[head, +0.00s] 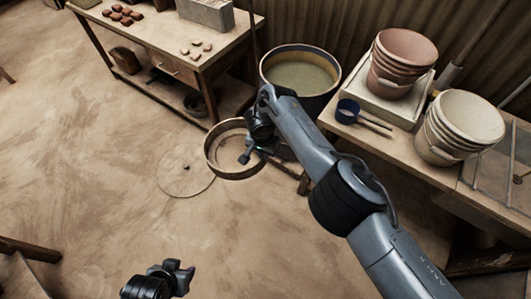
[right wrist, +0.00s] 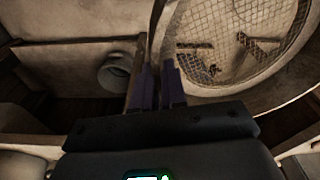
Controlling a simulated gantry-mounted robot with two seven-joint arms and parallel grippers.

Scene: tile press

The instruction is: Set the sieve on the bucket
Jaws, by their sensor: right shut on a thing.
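The round sieve has a pale brown rim and wire mesh. In the head view the sieve (head: 236,174) hangs left of and in front of the large dark bucket (head: 300,72), apart from it. My right gripper (head: 257,155) is shut on the sieve's rim at its right side. In the right wrist view the fingers (right wrist: 157,88) pinch the rim, and the mesh of the sieve (right wrist: 235,25) spreads to the right. The bucket is open and holds a greenish-grey content; my right arm covers part of its front. My left gripper (head: 180,274) is low in the head view, away from both; its jaws are unclear.
A wooden table (head: 152,45) with tiles stands at the upper left. The floor at left is clear.

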